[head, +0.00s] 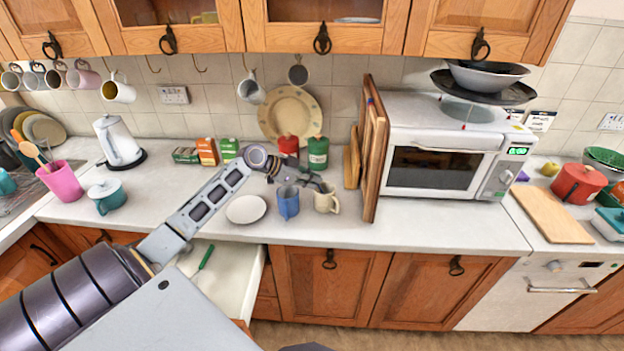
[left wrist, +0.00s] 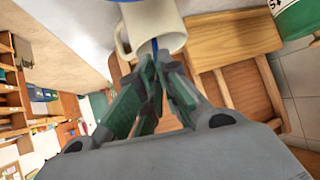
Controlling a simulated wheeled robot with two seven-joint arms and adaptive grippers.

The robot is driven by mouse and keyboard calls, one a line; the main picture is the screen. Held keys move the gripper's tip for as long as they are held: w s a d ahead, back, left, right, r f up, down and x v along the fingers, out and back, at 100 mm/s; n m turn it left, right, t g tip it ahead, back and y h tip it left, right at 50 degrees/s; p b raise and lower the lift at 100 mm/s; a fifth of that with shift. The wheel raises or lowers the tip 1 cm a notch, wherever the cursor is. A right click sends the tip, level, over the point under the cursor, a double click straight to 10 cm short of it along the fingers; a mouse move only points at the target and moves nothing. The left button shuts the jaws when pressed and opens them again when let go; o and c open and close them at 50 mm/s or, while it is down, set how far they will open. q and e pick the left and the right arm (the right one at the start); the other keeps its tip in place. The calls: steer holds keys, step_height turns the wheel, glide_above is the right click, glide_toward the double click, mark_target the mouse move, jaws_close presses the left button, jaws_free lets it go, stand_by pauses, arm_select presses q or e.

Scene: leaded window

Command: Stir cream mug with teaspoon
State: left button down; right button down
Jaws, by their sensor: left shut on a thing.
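The cream mug (head: 327,203) stands upright near the counter's front edge, beside a blue mug (head: 288,203). My left gripper (head: 314,184) is over the cream mug's rim. In the left wrist view its fingers (left wrist: 157,66) are closed at the cream mug (left wrist: 168,22). They are shut on a thin blue strip (left wrist: 155,46), which looks like the teaspoon's handle and runs toward the mug's opening. The spoon's bowl is hidden, and its depth in the mug cannot be told. My right gripper is not in view.
A white plate (head: 246,209) lies left of the blue mug. Red (head: 289,146) and green (head: 318,153) canisters stand behind. The microwave (head: 437,150) and upright wooden boards (head: 372,150) are to the right. An open drawer (head: 246,276) holds a green-handled utensil (head: 206,257).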

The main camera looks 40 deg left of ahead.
arm_select(q)
steer(key=shift+r, duration=0.1)
stand_by(0.3)
steer(key=s+a+r+p, duration=0.2)
steer(key=s+r+p, duration=0.1)
steer(key=r, duration=0.5)
steer(key=shift+s+r+p, duration=0.3)
steer(key=shift+r+p, duration=0.1)
steer(key=shift+p, duration=0.3)
stand_by(0.7)
stand_by(0.8)
steer(key=shift+r, duration=0.1)
steer(key=shift+r, duration=2.4)
